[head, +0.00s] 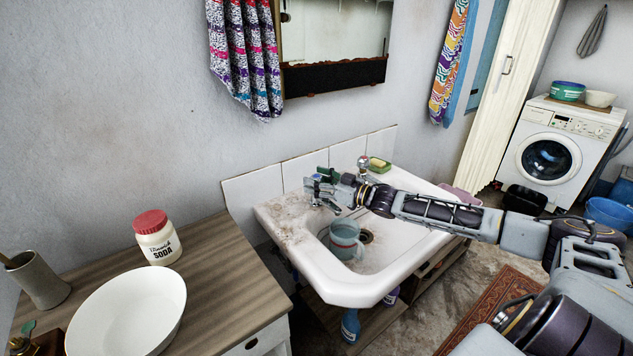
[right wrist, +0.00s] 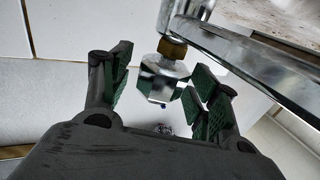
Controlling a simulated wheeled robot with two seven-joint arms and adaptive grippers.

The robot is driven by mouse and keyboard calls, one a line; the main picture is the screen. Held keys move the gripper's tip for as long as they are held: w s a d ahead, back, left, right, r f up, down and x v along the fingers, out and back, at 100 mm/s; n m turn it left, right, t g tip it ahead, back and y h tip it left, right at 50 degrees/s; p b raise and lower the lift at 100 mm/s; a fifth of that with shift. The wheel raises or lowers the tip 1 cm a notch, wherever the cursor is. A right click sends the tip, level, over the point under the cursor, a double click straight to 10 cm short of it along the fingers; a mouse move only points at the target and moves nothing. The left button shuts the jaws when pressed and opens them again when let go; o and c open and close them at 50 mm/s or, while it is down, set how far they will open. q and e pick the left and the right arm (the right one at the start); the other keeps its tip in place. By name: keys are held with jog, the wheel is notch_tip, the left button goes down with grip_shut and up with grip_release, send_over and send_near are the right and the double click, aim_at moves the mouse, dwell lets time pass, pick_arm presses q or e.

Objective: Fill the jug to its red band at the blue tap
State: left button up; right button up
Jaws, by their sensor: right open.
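The jug (head: 345,235), a pale grey-green vessel with a handle at its right, stands in the white basin (head: 350,295). A thin reddish line shows on it; I cannot make out the water level. My right gripper (head: 318,188) is at the back left of the basin, over the left tap, which it mostly hides. In the right wrist view a chrome faceted tap knob (right wrist: 160,80) with a brass collar sits between the open green-padded fingers. Another tap (head: 363,162) with a reddish mark stands further right. My left gripper is out of view.
A yellow-green soap or sponge (head: 378,164) lies on the basin's back right rim. A wooden counter (head: 235,280) at the left holds a white bowl (head: 125,315) and a red-lidded soda jar (head: 157,240). My right arm crosses above the basin's right side.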

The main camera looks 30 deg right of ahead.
jog(key=shift+w+a, duration=0.1)
dwell(0.4)
jog(key=shift+c, duration=0.8)
jog(key=c, duration=0.9)
